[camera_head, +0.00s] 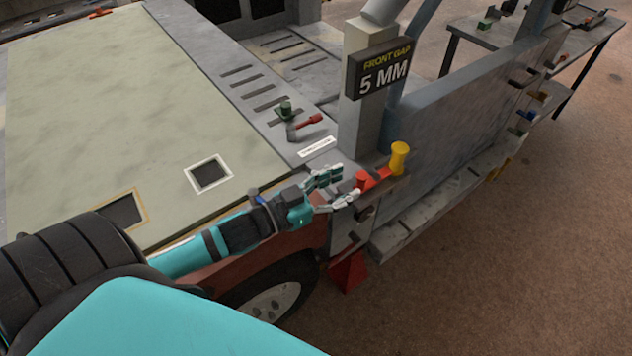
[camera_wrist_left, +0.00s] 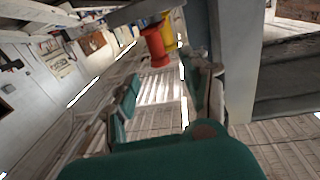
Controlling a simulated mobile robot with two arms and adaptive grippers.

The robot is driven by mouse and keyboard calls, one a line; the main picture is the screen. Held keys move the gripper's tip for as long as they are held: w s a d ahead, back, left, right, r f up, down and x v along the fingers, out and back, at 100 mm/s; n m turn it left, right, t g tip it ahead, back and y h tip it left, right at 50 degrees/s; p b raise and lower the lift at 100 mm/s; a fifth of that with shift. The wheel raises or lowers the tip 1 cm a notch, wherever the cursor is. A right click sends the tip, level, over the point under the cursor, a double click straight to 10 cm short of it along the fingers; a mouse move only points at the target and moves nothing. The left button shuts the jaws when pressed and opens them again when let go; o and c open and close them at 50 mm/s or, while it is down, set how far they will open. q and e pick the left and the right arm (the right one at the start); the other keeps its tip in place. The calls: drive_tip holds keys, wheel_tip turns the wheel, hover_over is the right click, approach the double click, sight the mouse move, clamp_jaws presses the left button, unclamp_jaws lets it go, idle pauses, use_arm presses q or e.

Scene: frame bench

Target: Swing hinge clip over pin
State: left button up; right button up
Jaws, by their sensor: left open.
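My left gripper (camera_head: 346,185) is open and empty, with its fingertips pointing right at a red knob-ended piece (camera_head: 362,180) on the corner of the grey frame. In the left wrist view the red piece (camera_wrist_left: 153,47) stands beyond the open fingers of the gripper (camera_wrist_left: 160,92). Whether the fingertips touch it, I cannot tell. A yellow knobbed pin (camera_head: 399,158) stands upright just right of the red piece; it also shows in the left wrist view (camera_wrist_left: 168,32), partly behind the red one. I cannot tell which part is the hinge clip. My right gripper is not in view.
A grey post with a "FRONT GAP 5 MM" sign (camera_head: 384,76) rises close behind the gripper. A red lever (camera_head: 305,126) and green knob (camera_head: 286,110) sit on the slotted rail. A pale panel (camera_head: 110,90) lies left. Open floor (camera_head: 520,260) is at right.

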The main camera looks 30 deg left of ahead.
use_arm(q)
drive_tip(key=v, duration=0.6)
drive_tip(key=shift+s, duration=0.25)
drive_tip(key=shift+a, duration=0.1)
